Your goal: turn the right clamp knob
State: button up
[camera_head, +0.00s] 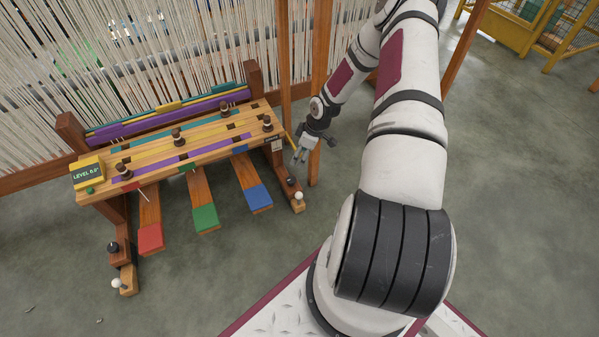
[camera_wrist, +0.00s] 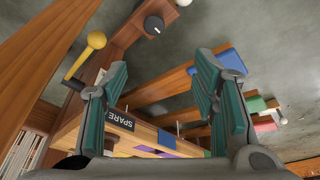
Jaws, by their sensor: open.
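The right clamp knob (camera_head: 291,181) is a small dark knob on the wooden foot at the bench's right end. In the wrist view a round black knob (camera_wrist: 154,24) with a white mark sits on a wooden beam, beyond the fingertips. A white ball (camera_head: 299,197) stands near it at the foot's end. My gripper (camera_head: 299,157) is open and empty at the bench's right end, above and apart from the knob. Its two teal-padded fingers (camera_wrist: 162,70) are spread wide in the wrist view, with nothing between them touching the pads.
A yellow ball-ended lever (camera_wrist: 96,41) and a SPARE label (camera_wrist: 120,119) are near the left finger. Red (camera_head: 150,239), green (camera_head: 206,218) and blue (camera_head: 258,197) pedals project from the bench. A wooden post (camera_head: 318,90) stands close behind my gripper. Floor in front is clear.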

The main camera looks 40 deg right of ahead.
jog(key=t, duration=0.1)
send_near(291, 179)
jog(key=shift+y, duration=0.3)
jog(key=b+x, duration=0.2)
jog(key=x, duration=0.2)
jog(key=b+x, duration=0.3)
jog(key=x, duration=0.1)
jog(key=shift+w+d+f+b, duration=0.1)
jog(key=shift+d+f+b, duration=0.05)
jog(key=shift+f+b, duration=0.2)
jog(key=c, duration=1.2)
